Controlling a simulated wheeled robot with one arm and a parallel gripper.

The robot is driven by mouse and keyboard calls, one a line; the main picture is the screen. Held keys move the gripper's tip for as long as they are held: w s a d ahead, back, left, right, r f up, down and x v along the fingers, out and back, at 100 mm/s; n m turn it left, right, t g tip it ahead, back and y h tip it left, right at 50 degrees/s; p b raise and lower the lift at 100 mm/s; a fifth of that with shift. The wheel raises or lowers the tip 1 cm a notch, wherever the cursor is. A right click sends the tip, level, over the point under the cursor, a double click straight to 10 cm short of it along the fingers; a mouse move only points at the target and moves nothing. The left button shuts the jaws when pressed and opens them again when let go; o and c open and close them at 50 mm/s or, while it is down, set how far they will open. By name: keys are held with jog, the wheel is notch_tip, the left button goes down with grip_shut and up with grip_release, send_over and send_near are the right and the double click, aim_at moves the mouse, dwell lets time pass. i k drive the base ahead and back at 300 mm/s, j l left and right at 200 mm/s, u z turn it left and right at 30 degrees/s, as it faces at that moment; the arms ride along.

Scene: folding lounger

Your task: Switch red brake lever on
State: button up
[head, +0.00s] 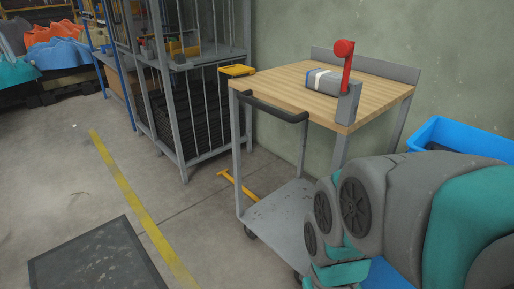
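The red brake lever (347,66) stands close to upright, with a round red knob at its top. It rises from a grey bracket (348,103) at the near right corner of a cart with a wooden top (295,85). The foot of the lever meets the bracket. My arm's grey and teal links fill the lower right of the head view, in front of the cart's lower right part. My gripper's fingers do not show.
A grey cylinder-like object with a white band (322,79) lies beside the lever. The cart has a black push handle (270,107) and a grey lower shelf (280,210). A blue bin (455,137) stands at right. A metal rack (195,95) stands behind. Floor at left is mostly clear.

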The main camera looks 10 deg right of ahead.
aim_at(343, 48)
jog(key=k+j+u, duration=0.1)
jog(key=j, duration=0.25)
jog(key=k+j+u, duration=0.25)
jog(key=k+j, duration=0.15)
jog(key=j, duration=0.35)
